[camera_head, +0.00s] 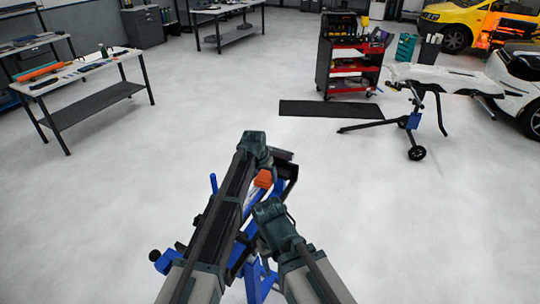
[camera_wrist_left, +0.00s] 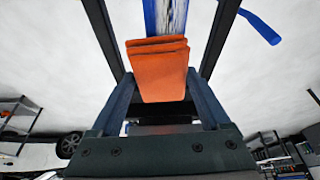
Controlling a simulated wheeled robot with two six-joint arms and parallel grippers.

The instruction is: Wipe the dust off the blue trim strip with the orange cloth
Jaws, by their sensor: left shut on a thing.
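The orange cloth (camera_wrist_left: 158,72) is folded and held between the fingers of my left gripper (camera_wrist_left: 160,88), in the left wrist view. In the head view the cloth (camera_head: 263,178) shows as a small orange patch beside my left arm. The blue trim strip (camera_wrist_left: 151,17) runs away beyond the cloth at the top of the wrist view, with a pale, streaky dusty layer on its face. The cloth covers its near part; I cannot tell whether they touch. In the head view my arms hide most of the strip. My right arm shows at lower centre, but its fingers do not.
A blue stand (camera_head: 254,284) is below my arms. A red tool cart (camera_head: 350,67), a black mat (camera_head: 330,108) and a wheeled stand with a white panel (camera_head: 440,77) are farther off. A workbench (camera_head: 75,75) stands at left. Open floor surrounds me.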

